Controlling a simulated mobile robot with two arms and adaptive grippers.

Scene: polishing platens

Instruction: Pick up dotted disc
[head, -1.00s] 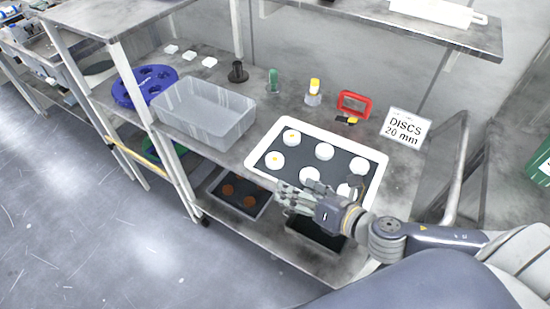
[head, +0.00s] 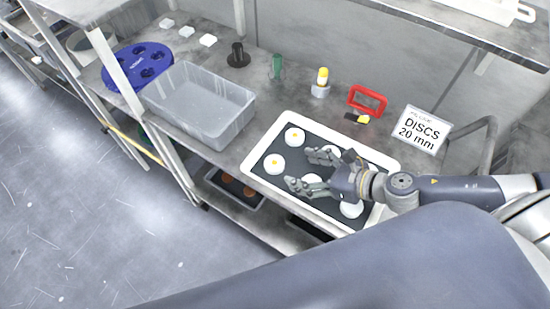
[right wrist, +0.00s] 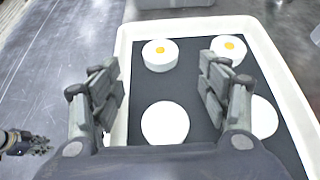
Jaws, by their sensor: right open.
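Two white discs with an orange-yellow dot sit at the left end of the tray in the head view, the far dotted disc (head: 295,136) and the near dotted disc (head: 275,163). In the right wrist view one dotted disc (right wrist: 160,54) lies ahead between the open fingers, the other dotted disc (right wrist: 228,48) by the right finger. My right gripper (head: 302,168) is open and empty over the tray, fingers toward the dotted discs. Plain discs (right wrist: 165,123) lie nearer the palm. What looks like my left gripper (right wrist: 22,143) shows small at the left edge of the wrist view.
The white tray (head: 250,184) has a dark mat. A clear bin (head: 205,130) stands left of it. An upper shelf (head: 450,40) overhangs the back right.

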